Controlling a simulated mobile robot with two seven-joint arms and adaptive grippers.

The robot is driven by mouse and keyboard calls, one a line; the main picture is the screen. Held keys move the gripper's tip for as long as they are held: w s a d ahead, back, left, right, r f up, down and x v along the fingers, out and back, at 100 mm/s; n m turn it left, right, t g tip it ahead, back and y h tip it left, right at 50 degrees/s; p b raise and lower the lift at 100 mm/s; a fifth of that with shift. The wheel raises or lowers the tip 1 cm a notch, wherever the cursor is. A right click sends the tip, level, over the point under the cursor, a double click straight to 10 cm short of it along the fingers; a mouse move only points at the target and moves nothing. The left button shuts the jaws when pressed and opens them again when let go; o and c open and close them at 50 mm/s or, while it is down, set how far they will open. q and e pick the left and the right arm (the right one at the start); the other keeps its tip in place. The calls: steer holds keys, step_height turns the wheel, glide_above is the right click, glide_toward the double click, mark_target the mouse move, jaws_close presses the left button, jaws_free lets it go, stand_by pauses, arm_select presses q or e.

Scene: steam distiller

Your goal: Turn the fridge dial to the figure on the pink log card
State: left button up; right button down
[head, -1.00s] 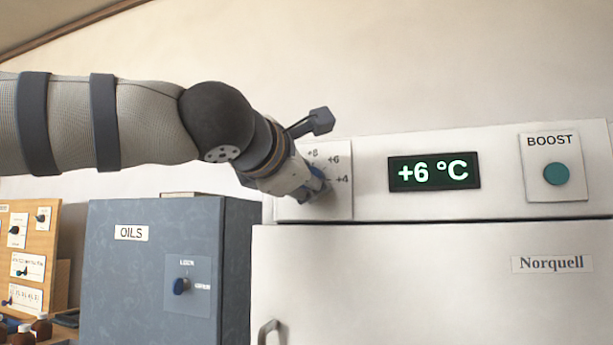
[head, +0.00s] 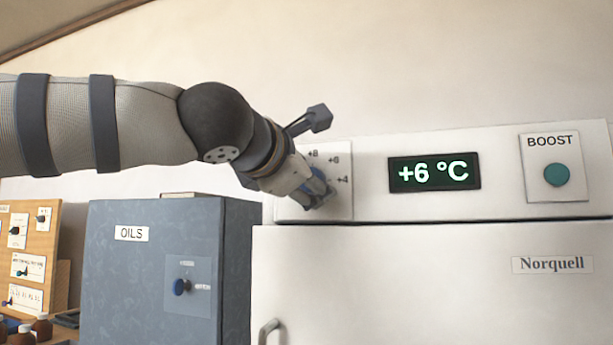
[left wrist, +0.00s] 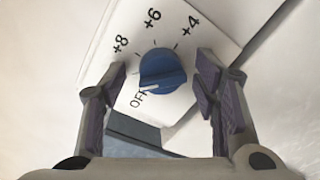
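The fridge dial (left wrist: 162,70) is a round blue knob on a white plate with marks OFF, +4, +6 and +8. In the left wrist view, a short white mark on its lower edge lies beside OFF. The fridge display (head: 435,172) reads +6 °C. My left gripper (left wrist: 162,66) is open, with one finger on each side of the dial and gaps between. The pink log card and my right gripper are not in view.
A BOOST button (head: 556,174) is at the right of the fridge panel. The fridge door (head: 430,280) is below, with a handle (head: 268,332). A blue-grey OILS cabinet (head: 140,275) stands left of the fridge, and a wooden board with small controls (head: 42,220) is farther left.

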arm_select(q)
steer(key=v, duration=1.2)
